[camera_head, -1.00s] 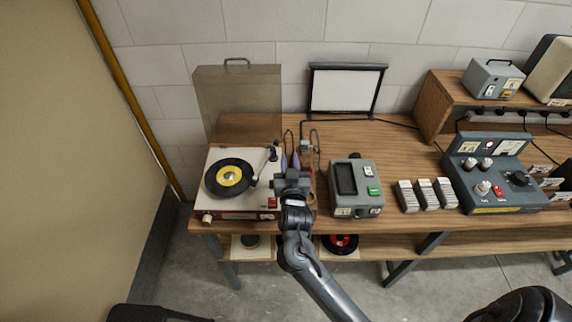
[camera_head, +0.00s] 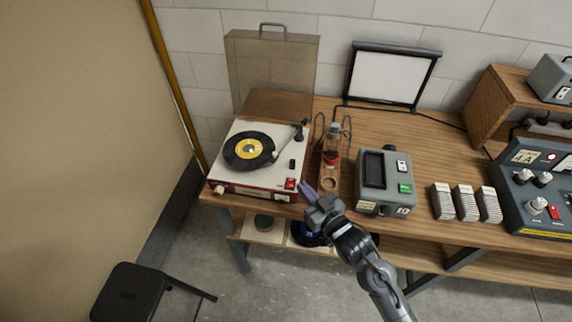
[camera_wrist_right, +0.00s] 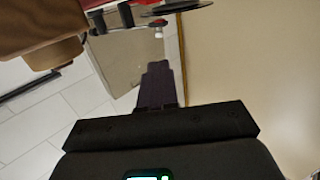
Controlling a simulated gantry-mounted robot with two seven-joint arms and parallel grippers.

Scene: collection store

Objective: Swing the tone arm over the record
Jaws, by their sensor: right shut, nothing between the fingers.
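The record player (camera_head: 226,178) is cream and red and stands at the left end of the wooden table, its tinted lid raised. A black record (camera_head: 237,144) with a yellow label lies on it. The thin tone arm (camera_head: 289,143) runs from its pivot at the back right toward the record's right edge; I cannot tell whether its tip is over the record. My right gripper (camera_head: 304,188) is shut and empty, in front of the player's front right corner and apart from the tone arm. Its shut fingers (camera_wrist_right: 160,82) show in the right wrist view. My left gripper is not in view.
A clear upright item with a red part (camera_head: 331,157) stands close right of the player. A grey device (camera_head: 371,207) with a green button is beyond it. A black stool (camera_head: 130,290) stands at the lower left. Records lie on the shelf below.

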